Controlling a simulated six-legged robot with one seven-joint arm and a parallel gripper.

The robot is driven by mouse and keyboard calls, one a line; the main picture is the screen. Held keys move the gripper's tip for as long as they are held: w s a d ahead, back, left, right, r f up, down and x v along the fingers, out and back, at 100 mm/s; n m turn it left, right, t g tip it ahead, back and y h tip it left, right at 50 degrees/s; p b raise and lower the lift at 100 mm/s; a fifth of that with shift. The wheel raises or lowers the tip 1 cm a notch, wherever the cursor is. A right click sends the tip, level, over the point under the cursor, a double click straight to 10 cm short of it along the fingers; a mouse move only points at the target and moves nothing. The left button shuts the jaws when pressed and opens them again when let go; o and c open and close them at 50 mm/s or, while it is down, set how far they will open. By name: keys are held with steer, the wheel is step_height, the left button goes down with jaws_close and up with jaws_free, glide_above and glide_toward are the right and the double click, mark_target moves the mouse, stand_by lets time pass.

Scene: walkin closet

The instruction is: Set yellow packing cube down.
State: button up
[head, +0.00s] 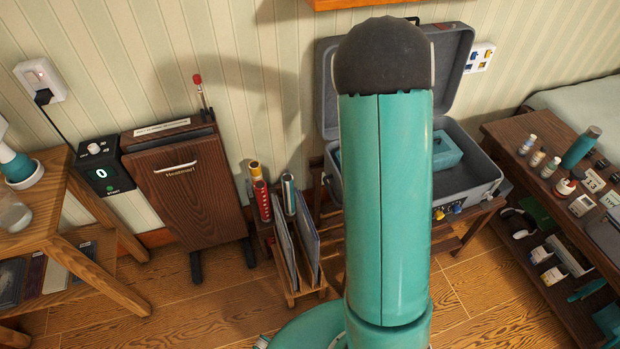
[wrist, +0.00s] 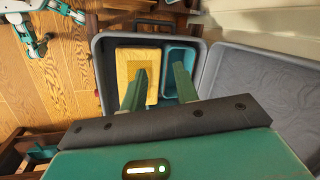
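The yellow packing cube (wrist: 129,66) lies flat in the left part of the open grey suitcase (wrist: 106,92) in the wrist view, beside a teal box (wrist: 179,57). My gripper (wrist: 160,67) is open above the suitcase, its fingers spread apart. The left finger overlaps the cube in the picture and the right finger overlaps the teal box; neither appears to grip anything. In the head view the suitcase (head: 477,190) stands on a wooden rack with the teal box (head: 446,150) inside. My arm hides the yellow cube and my gripper there.
The suitcase lid (head: 452,62) stands open against the wall. A wooden shelf table (head: 510,150) with bottles is at the right. A trouser press (head: 185,185) and a magazine rack (head: 290,275) stand to the left. Some floor is clear at the front.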

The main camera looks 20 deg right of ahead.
steer(key=s+a+r+n+y, duration=0.1)
steer(key=s+a+r+n, duration=0.3)
steer(key=a+r, duration=0.45)
steer(key=s+a+r+n, duration=0.4)
steer(key=a+r, duration=0.3)
steer(key=a, duration=0.3)
steer(key=s+a+r+n+t+h, duration=0.1)
steer(key=s+a+r+n, duration=0.1)
steer(key=s+a, duration=0.3)
steer(key=s+a+r+n+t+h, duration=0.1)
steer(key=s+a+r+n, duration=0.1)
steer(key=s+a+n, duration=0.3)
steer(key=s, duration=0.4)
steer(key=shift+s+r+h, duration=0.25)
steer(key=shift+r+h, duration=0.05)
steer(key=shift+a, duration=0.1)
steer(key=shift+c, duration=1)
